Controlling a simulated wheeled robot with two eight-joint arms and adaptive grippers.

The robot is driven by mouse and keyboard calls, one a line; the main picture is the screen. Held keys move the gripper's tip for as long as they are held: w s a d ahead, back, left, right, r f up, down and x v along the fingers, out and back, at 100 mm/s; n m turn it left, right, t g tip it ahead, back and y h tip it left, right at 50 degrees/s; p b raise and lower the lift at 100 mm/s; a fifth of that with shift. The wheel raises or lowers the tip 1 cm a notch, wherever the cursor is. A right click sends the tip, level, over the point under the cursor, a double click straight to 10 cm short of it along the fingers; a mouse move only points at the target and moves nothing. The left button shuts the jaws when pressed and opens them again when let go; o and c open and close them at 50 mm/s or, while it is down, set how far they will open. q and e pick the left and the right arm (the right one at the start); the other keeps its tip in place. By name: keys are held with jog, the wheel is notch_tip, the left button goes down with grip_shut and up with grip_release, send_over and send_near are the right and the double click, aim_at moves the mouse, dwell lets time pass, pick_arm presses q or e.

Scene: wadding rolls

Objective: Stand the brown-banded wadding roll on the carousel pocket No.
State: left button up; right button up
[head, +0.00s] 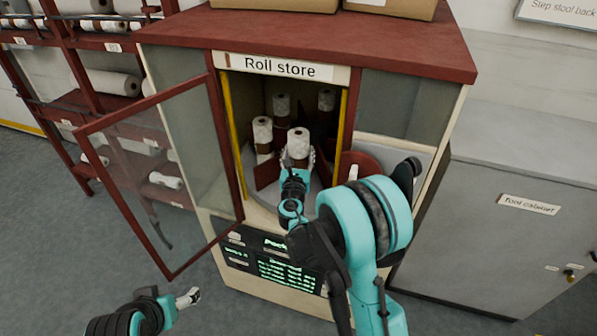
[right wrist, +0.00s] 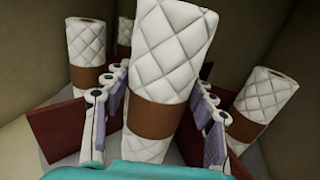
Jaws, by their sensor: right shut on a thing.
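A white quilted wadding roll with a brown band (right wrist: 162,95) stands nearly upright, slightly tilted in the right wrist view, between my right gripper's fingers (right wrist: 158,112). It also shows in the head view (head: 299,142), inside the Roll store. My right gripper (head: 298,163) is shut on it around the band. The grey carousel (head: 262,192) with dark red dividers lies beneath; the roll's base is hidden, so I cannot tell whether it touches. No pocket number is readable. My left gripper (head: 188,298) is low at the left, outside the cabinet, too small to judge.
Other banded rolls stand on the carousel: one at left (right wrist: 87,45), one at right (right wrist: 265,95), others further back (head: 326,100). The glazed door (head: 150,180) hangs open at left. Yellow strips (head: 233,125) edge the opening. A grey tool cabinet (head: 510,240) stands right.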

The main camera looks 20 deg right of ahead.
aim_at(298, 164)
notch_tip(298, 164, down, 4)
jog(key=shift+f+b, duration=0.2)
jog(key=shift+b, duration=0.7)
jog(key=shift+r, duration=0.1)
jog(key=shift+f, duration=0.25)
jog(key=o, duration=1.1)
jog(key=shift+o, duration=0.2)
